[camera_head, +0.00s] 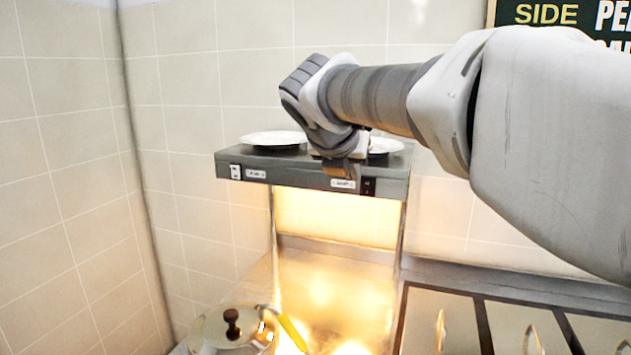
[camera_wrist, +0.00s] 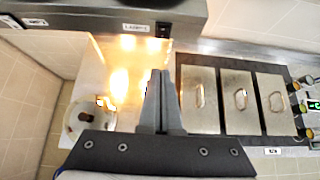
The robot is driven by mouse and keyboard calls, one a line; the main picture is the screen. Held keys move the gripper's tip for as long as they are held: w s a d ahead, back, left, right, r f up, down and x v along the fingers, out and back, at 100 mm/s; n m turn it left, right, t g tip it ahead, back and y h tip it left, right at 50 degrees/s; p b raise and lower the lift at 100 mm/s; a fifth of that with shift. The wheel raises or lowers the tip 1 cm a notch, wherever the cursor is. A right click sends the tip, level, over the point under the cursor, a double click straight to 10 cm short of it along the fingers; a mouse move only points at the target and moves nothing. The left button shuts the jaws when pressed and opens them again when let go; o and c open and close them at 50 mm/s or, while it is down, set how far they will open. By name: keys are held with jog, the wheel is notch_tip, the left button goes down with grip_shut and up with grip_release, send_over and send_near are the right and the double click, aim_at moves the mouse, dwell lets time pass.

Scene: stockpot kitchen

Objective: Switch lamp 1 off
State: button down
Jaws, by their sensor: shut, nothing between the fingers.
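A grey heat-lamp shelf (camera_head: 310,176) stands against the tiled wall, with warm light glowing beneath it. Its front edge carries a pale switch (camera_head: 235,171) beside a label (camera_head: 256,174) at the left end. A dark switch (camera_head: 368,187) with a second label (camera_head: 343,184) is at the right. The dark switch also shows in the wrist view (camera_wrist: 154,44). I cannot read the lamp numbers with certainty. My gripper (camera_head: 342,173) is shut and empty, in front of the shelf's right part near the right label; its fingers (camera_wrist: 162,75) point toward the shelf in the wrist view. I cannot tell whether it touches.
White plates (camera_head: 273,138) lie on the shelf. A round lid with a dark knob (camera_head: 232,322) and a yellow-handled utensil (camera_head: 292,331) are on the lit counter below. Lidded steel bins (camera_head: 440,318) stand at the right. Control knobs (camera_wrist: 299,109) show at the wrist view's right edge.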

send_near(366, 186)
jog(key=shift+x, duration=3.1)
jog(key=shift+s+f, duration=0.15)
jog(key=shift+f, duration=0.05)
jog(key=shift+r, duration=0.1)
jog(key=p, duration=0.3)
jog(key=shift+w+r+g, duration=0.25)
jog(key=shift+r+g, duration=0.05)
jog(key=shift+f, duration=0.35)
jog(key=shift+r, duration=0.1)
